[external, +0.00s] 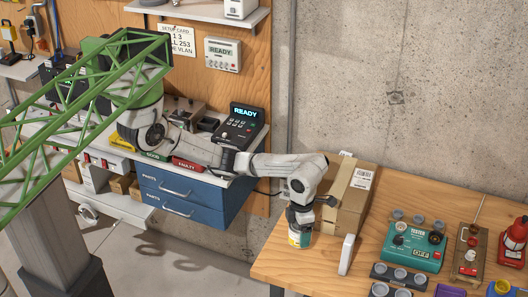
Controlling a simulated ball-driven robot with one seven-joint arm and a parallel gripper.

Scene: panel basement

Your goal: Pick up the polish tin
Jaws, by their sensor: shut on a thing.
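The tin is about upright. I cannot tell whether its base touches the table or hangs slightly above it.
A cardboard box (347,202) stands close behind and right of my gripper. A white upright slab (347,254) stands right of the tin. A teal tester (413,247) and small round cups (380,289) are further right. Bare wood (318,268) lies in front.

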